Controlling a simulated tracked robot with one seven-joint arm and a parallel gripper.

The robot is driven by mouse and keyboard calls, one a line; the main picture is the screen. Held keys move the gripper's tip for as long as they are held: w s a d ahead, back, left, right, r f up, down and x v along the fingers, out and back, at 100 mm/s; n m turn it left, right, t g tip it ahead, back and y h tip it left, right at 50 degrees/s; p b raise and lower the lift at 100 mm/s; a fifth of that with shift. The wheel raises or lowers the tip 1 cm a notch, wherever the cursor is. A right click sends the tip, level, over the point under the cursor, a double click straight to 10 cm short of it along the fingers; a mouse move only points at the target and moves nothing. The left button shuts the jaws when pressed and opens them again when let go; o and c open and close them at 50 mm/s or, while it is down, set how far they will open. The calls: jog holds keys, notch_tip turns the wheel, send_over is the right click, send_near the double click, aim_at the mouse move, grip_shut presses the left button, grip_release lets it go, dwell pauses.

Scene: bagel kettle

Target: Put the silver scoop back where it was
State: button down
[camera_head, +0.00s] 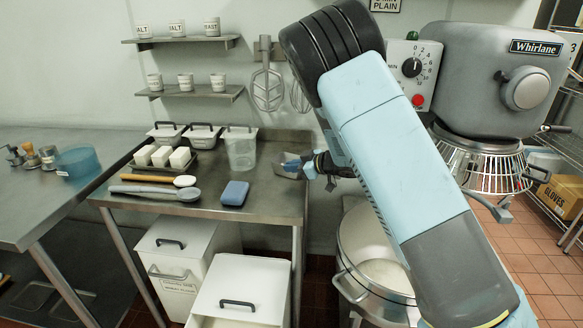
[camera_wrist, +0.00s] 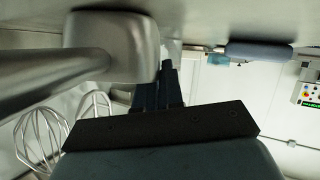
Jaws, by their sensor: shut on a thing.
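My gripper (camera_head: 316,168) is at the right end of the steel table, shut on a small grey thing, which I take to be the silver scoop (camera_head: 290,166). In the head view it is small, and its lower side is close to the tabletop; I cannot tell whether it touches. In the wrist view, my dark fingers (camera_wrist: 158,88) reach up beside a large silver metal body (camera_wrist: 112,45) with a thick round bar running left, probably the scoop. The fingers' grip is partly hidden there.
The steel table (camera_head: 265,205) holds a blue block (camera_head: 235,193), a grey spoon-like tool (camera_head: 172,194), a wooden roller (camera_head: 150,178), a clear jug (camera_head: 240,150) and a tray of white blocks (camera_head: 160,158). A large pot (camera_head: 352,235) and the mixer (camera_head: 480,80) stand right. Whisks hang behind.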

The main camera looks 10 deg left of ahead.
jog(key=c, duration=1.3)
grip_release()
jog(key=shift+o, duration=0.2)
jog(key=shift+d, duration=0.15)
jog(key=v, duration=1.1)
jog(key=shift+d+r, duration=0.3)
jog(key=shift+s, duration=0.15)
